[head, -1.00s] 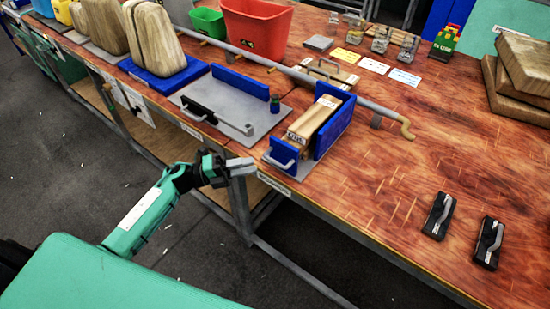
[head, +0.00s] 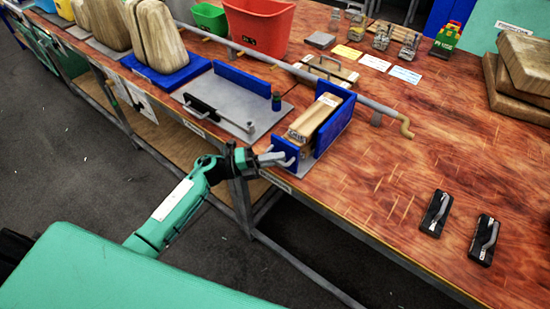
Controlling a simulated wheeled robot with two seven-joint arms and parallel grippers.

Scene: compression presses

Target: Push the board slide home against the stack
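The board slide (head: 288,147) is a small blue upright plate with a pale grey handle at the near end of a grey-based fixture. The stack (head: 316,117) of light wooden boards lies lengthwise behind it, beside a tall blue side wall (head: 335,124). Any gap between slide and stack is too small to tell. My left gripper (head: 272,158) is at the slide's handle, at the table's front edge. Its fingers overlap the handle in the picture, so I cannot tell whether they touch or grip it. My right gripper is out of view.
A grey plate fixture (head: 228,101) with a black handle and a blue back wall stands left of the stack. A long grey rod with a tan crank (head: 405,128) runs behind. Two black handled blocks (head: 436,213) lie at right. The wooden table between is clear.

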